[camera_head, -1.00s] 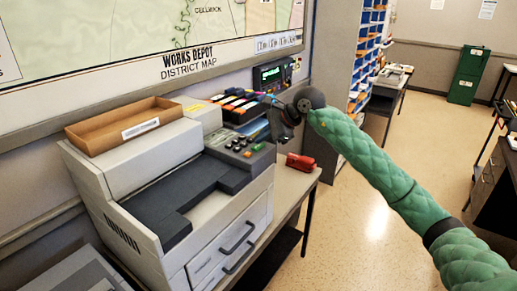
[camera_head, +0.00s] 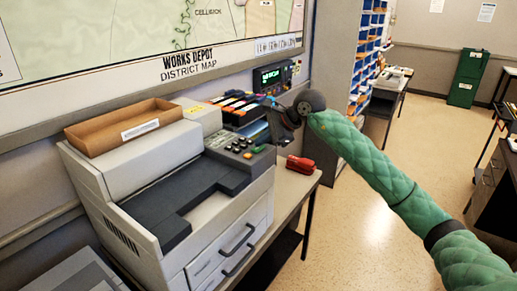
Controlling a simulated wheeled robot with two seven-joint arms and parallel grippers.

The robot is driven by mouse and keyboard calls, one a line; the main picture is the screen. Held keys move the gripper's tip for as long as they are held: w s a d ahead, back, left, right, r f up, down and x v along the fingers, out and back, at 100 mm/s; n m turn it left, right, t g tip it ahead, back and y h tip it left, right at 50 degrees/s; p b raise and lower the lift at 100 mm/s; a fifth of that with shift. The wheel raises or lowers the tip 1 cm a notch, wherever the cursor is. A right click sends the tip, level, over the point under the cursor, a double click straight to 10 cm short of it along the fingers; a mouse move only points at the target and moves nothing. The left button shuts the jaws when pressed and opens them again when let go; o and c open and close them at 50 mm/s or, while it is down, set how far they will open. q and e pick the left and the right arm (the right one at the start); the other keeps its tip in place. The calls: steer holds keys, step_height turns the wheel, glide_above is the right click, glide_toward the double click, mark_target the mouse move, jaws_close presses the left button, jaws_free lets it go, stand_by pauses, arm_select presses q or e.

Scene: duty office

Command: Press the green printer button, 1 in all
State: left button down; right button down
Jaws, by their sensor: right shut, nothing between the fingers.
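The grey office printer (camera_head: 130,172) stands on a table at the left of the head view. Its dark button panel (camera_head: 228,143) is at the right end of its top. The green button (camera_head: 258,149) shows at the panel's right edge, near an orange-red one. My right gripper (camera_head: 277,139) is shut and empty, pointing down just right of the green button. It looks apart from the button, but its fingertips are small and dark, so the exact gap is hard to tell. My left gripper is out of view.
A red stapler (camera_head: 301,164) lies on the table right of the printer. A cardboard tray (camera_head: 123,128) sits on the printer. Behind the gripper are a rack of coloured items (camera_head: 238,104) and a lit display unit (camera_head: 272,77). The floor to the right is open.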

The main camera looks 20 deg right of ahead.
mark_target(262, 148)
steer(key=shift+f, duration=0.25)
stand_by(0.3)
steer(key=shift+r, duration=0.85)
steer(key=shift+r, duration=2.55)
